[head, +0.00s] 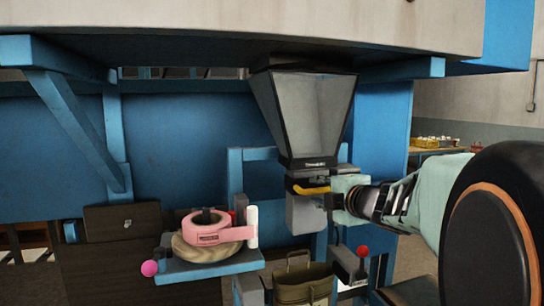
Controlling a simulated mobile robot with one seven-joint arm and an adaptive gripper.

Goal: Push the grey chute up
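The grey chute (303,215) is a short box-like spout in the middle of the head view. It hangs below the dark collar of a clear grey hopper (308,108). A yellow bar (309,190) shows at the chute's top. My gripper (328,195) comes in from the right and is at the upper right side of the chute, by the end of the yellow bar. I cannot tell whether it touches either one. Its fingers are small and partly hidden, so their opening does not show.
An olive sack (302,283) stands below the chute. A red-knobbed lever (362,253) is at its right. A pink ball (149,268) is at the shelf's left end. Blue frame posts stand behind.

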